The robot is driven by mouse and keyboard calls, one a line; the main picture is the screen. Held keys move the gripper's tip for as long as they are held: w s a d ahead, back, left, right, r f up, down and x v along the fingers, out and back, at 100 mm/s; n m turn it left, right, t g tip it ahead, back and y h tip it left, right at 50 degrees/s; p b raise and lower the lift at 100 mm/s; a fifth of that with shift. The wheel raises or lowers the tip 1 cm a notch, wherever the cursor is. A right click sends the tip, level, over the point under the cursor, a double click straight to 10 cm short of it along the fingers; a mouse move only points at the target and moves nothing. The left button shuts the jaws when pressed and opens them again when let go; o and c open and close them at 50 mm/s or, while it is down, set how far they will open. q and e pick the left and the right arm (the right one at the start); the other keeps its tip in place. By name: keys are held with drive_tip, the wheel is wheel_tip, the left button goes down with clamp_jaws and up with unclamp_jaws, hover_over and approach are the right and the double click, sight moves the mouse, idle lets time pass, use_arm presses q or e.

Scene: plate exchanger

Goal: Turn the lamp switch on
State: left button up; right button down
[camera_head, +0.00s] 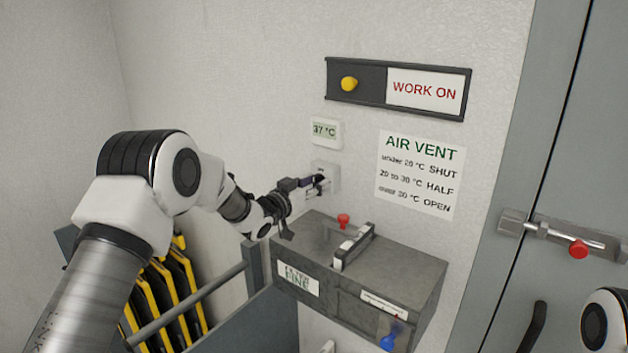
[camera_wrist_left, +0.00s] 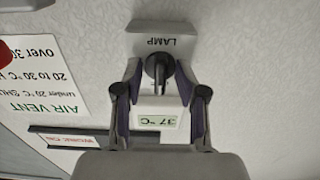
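The lamp switch is a pale wall plate (camera_head: 327,168) below the temperature display. In the left wrist view its plate (camera_wrist_left: 178,43) reads LAMP upside down, with a dark round knob (camera_wrist_left: 158,67) and a short lever reaching toward the display. My left gripper (camera_head: 317,186) is at the switch and hides part of it. In the left wrist view its two fingers (camera_wrist_left: 159,72) stand apart, one on each side of the knob, with small gaps that look clear. Contact cannot be told for certain. My right gripper is outside the views.
The temperature display (camera_head: 325,132) reads 37 °C. An AIR VENT sign (camera_head: 418,172) and a WORK ON slide panel (camera_head: 357,104) are to the right. A grey metal box (camera_head: 318,241) with a red knob (camera_head: 343,220) juts out just below my gripper. A latched door (camera_head: 560,130) stands right.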

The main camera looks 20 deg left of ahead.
use_arm(q)
drive_tip(key=shift+s, duration=0.15)
drive_tip(key=shift+s+a+r, duration=0.25)
drive_tip(key=shift+s, duration=0.2)
clamp_jaws()
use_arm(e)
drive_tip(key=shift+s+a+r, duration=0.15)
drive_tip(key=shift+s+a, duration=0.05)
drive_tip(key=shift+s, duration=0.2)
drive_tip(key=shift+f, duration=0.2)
